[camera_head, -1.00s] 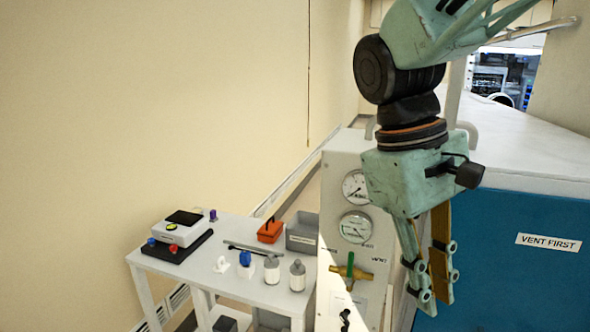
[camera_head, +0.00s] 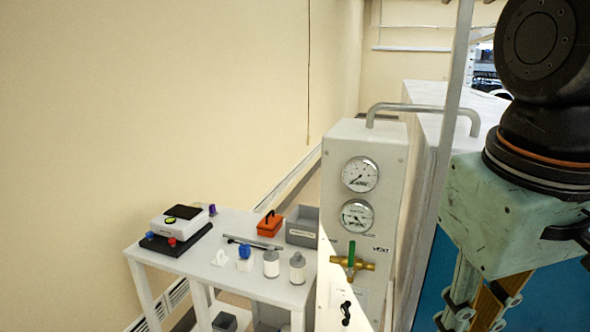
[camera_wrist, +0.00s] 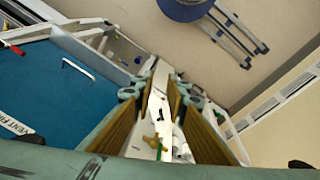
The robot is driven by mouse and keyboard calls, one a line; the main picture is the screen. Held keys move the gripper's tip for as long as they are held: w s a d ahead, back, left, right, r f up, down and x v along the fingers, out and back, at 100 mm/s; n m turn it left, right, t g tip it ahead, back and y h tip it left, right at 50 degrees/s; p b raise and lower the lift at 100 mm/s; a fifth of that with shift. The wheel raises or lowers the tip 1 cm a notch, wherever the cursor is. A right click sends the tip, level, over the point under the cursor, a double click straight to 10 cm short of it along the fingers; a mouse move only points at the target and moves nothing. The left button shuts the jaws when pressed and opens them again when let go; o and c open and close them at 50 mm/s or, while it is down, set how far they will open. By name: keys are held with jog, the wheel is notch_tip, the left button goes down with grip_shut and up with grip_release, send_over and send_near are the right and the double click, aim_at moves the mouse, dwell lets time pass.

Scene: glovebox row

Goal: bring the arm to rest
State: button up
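My gripper (camera_head: 463,316) hangs pointing down at the right of the head view, its tips close to the bottom edge. Its wrist and green housing fill the right side there. In the wrist view the two tan-padded fingers of my gripper (camera_wrist: 157,98) stand apart, with nothing held between them. The panel and small bench objects show far beyond the gap. In the head view my gripper is to the right of the gauge panel (camera_head: 385,160), in front of the blue front (camera_head: 545,300).
The gauge panel has two dials and a green-handled valve (camera_head: 351,262). A white side table (camera_head: 215,262) on the left holds a scale (camera_head: 178,227), several bottles, an orange box (camera_head: 270,224) and a grey bin (camera_head: 302,226). A blue round stool (camera_wrist: 186,5) shows in the wrist view.

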jog(key=shift+s+a+f+m+t+y+b, duration=0.1)
jog(key=shift+s+f+m+t+b, duration=0.2)
jog(key=shift+s, duration=0.3)
jog(key=shift+s+a+f+m+t+y+b, duration=0.1)
jog(key=shift+s+f+m+t+b, duration=0.2)
jog(key=shift+s, duration=0.3)
jog(key=shift+s+f+m+t+y+b, duration=0.15)
jog(key=shift+s+f+m+t, duration=0.2)
jog(key=shift+s, duration=0.25)
jog(key=shift+r, duration=0.1)
